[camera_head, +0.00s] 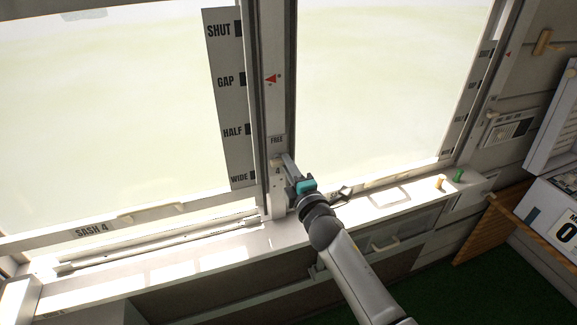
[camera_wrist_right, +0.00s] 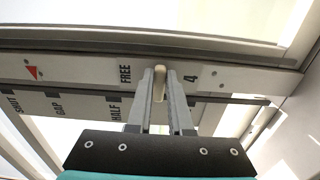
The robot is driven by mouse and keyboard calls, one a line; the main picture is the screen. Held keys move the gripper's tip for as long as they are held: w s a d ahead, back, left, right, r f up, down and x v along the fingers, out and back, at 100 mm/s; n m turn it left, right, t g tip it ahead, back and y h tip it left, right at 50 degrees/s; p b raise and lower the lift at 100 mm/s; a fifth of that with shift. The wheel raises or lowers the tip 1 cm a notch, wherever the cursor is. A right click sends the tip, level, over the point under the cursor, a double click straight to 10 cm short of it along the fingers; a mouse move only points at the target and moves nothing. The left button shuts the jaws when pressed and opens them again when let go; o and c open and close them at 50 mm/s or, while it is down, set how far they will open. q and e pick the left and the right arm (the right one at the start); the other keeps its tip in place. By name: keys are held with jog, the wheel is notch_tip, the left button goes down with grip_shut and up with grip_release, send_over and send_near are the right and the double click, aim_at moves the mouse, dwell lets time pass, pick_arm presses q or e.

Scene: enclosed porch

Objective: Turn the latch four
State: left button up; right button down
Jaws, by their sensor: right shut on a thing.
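Latch four (camera_wrist_right: 159,84) is a small cream handle on a pale post (camera_head: 265,110), between the marks "FREE" and "4". In the right wrist view it lies across the strip, at right angles to its length. My right gripper (camera_head: 287,163) is shut on it; in the right wrist view the two grey fingers (camera_wrist_right: 168,80) stand on either side of the handle. In the head view the fingers mostly hide the latch. A red triangle (camera_head: 271,79) is higher on the post, away from the handle. My left gripper is not in view.
A scale board (camera_head: 226,100) reading SHUT, GAP, HALF and WIDE stands left of the post. The window sash (camera_head: 95,231) is labelled "SASH 4". The sill (camera_head: 190,250) runs below, with yellow (camera_head: 440,182) and green (camera_head: 458,175) pegs at right. A wooden slatted piece (camera_head: 490,230) stands lower right.

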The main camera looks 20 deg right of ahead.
jog(key=c, duration=0.8)
grip_release()
jog(key=shift+s, duration=0.15)
jog(key=s, duration=1.5)
jog(key=shift+d, duration=0.25)
jog(key=s+f+m+g+b, duration=0.2)
jog(key=s+f+m+g, duration=0.15)
jog(key=f, duration=0.85)
jog(key=s+f+m+g+b, duration=0.2)
jog(key=s+f, duration=0.2)
jog(key=f, duration=0.9)
jog(key=s+f+m+g+b, duration=0.2)
jog(key=s+f+m+g, duration=0.15)
jog(key=f, duration=0.85)
jog(key=s+f+m+g+b, duration=0.1)
jog(key=s+f+m+g, duration=0.1)
jog(key=s+f, duration=0.5)
jog(key=s+f+m+g+b, duration=0.2)
jog(key=s+f, duration=0.5)
jog(key=s, duration=0.4)
jog(key=s+f+m+g+b, duration=0.2)
jog(key=s+f+g, duration=0.2)
jog(key=s+f, duration=0.3)
jog(key=shift+s+f+m+h, duration=0.1)
jog(key=shift+s+m+h, duration=0.25)
jog(key=shift+s, duration=1.1)
